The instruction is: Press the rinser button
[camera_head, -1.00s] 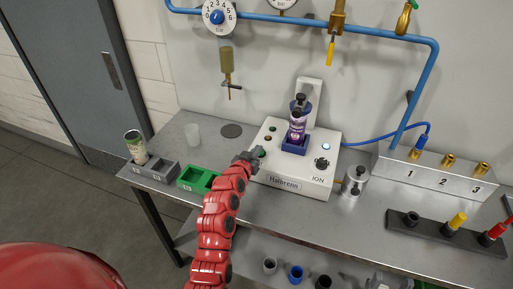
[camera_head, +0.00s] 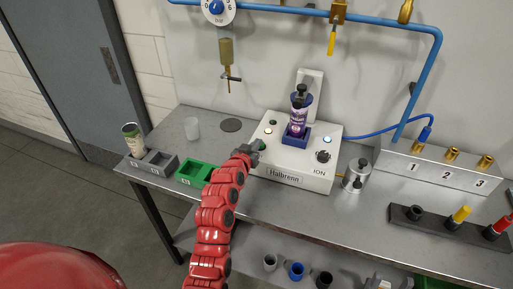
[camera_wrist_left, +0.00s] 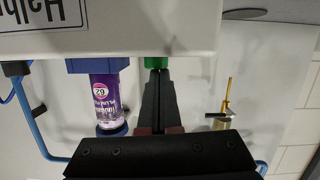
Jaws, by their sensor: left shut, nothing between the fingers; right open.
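The white rinser box (camera_head: 291,178), labelled Halbrenn, stands on the metal table with an ION knob (camera_head: 323,156) at its front right. A purple can (camera_head: 298,121) stands upright in the blue holder on the box. My left gripper (camera_head: 257,147) is shut and empty, with its tips at the box's left front by the green button (camera_head: 264,146). In the left wrist view the closed fingertips (camera_wrist_left: 157,75) meet the green button (camera_wrist_left: 156,63) and appear to touch it. How far the button is pressed cannot be told. My right gripper does not show clearly in any view.
Green (camera_head: 194,173) and grey (camera_head: 153,161) trays stand left of the box, with another can (camera_head: 132,137) in the grey one. A steel canister (camera_head: 356,175) stands right. Cups sit on the lower shelf.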

